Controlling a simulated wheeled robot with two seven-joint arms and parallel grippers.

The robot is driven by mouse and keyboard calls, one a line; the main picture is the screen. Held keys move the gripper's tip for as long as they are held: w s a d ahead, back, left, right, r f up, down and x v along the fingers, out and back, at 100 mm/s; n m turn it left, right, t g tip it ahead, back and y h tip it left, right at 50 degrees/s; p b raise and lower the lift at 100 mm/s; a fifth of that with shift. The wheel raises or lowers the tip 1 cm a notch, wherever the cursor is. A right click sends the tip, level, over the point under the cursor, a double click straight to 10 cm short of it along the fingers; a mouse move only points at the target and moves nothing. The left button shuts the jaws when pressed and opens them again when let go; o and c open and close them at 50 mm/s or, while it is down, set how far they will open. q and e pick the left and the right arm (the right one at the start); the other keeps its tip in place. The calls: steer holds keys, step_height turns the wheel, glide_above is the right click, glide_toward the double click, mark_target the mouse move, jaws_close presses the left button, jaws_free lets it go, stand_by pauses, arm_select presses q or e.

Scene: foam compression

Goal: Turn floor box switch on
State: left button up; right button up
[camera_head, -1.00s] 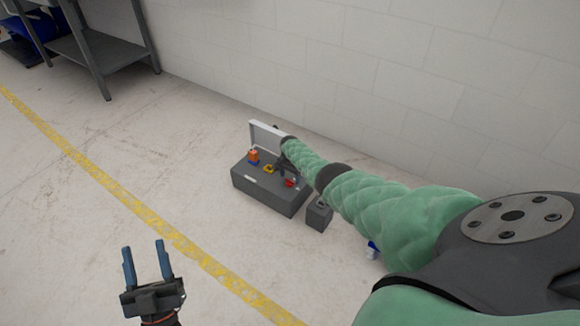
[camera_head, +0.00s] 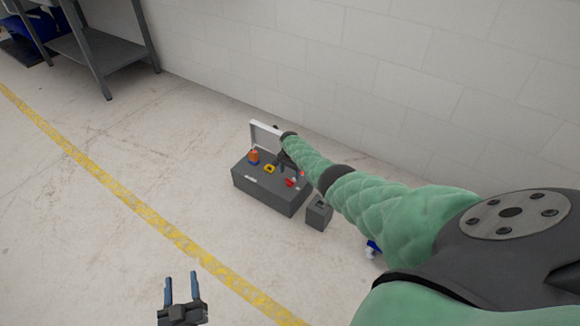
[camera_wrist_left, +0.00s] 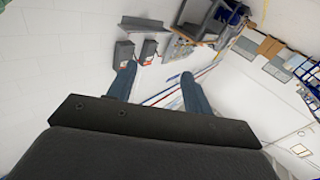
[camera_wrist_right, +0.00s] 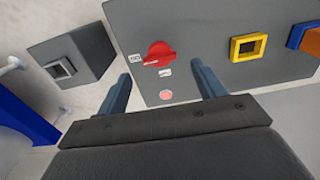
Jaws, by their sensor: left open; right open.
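The grey floor box (camera_head: 262,197) stands on the floor by the wall with its pale lid (camera_head: 266,137) raised. On its top are an orange part (camera_head: 254,157), a yellow-framed part (camera_head: 269,169) and a red rotary switch (camera_head: 290,183). In the right wrist view the red switch (camera_wrist_right: 159,54) lies ahead of my right gripper (camera_wrist_right: 163,85), between white labels, with a round red light (camera_wrist_right: 166,95) nearer. My right gripper is open, its fingers apart on either side of the switch's line, not visibly touching it. My left gripper (camera_head: 182,290) is open and empty over bare floor.
A small grey box (camera_head: 319,213) stands right of the floor box. A blue and white object (camera_head: 372,248) is partly hidden behind my right arm. A metal shelf unit (camera_head: 95,50) stands at upper left. A yellow line (camera_head: 150,215) crosses open floor.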

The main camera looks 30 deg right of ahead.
steer(key=shift+r+p, duration=0.5)
steer(key=shift+r, duration=0.4)
arm_select(q)
steer(key=s+f+g, duration=0.4)
steer(key=s+f, duration=0.1)
steer(key=f, duration=0.6)
steer(key=s+f+g+y, duration=0.1)
steer(key=s+f+g, duration=0.3)
steer(key=f, duration=0.7)
steer(key=shift+s+a+p, duration=0.45)
steer(key=shift+s, duration=0.25)
arm_select(e)
steer(key=shift+r, duration=0.95)
arm_select(q)
steer(key=shift+f, duration=0.1)
